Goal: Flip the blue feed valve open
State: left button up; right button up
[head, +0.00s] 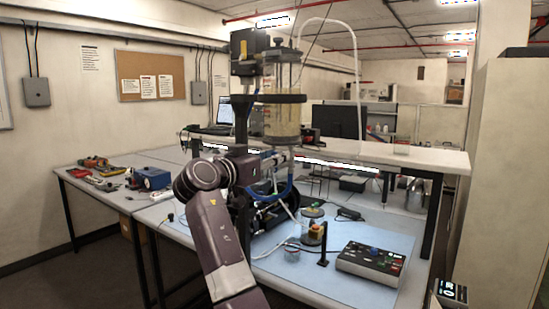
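A clear upright cylinder (281,118) with pale beige contents is clamped to a dark stand at the back of the bench. A blue hose (288,188) curves below it. Small blue parts show around the cylinder's base, but I cannot tell which is the feed valve or how its handle is turned. My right gripper (272,172) is small and dark near the cylinder's base and the hose. Its fingers blend into the fittings, so their opening and any contact are unclear. My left gripper is out of view.
A control box (373,262) with buttons lies on the blue mat (338,283) at the front right. A clear jar (312,222) stands left of it. A blue device (152,178) and tools lie on the left table. A raised shelf (420,158) runs behind.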

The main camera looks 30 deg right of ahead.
jog(key=v, duration=1.2)
jog(key=shift+w+f, duration=0.1)
jog(key=shift+f, duration=0.05)
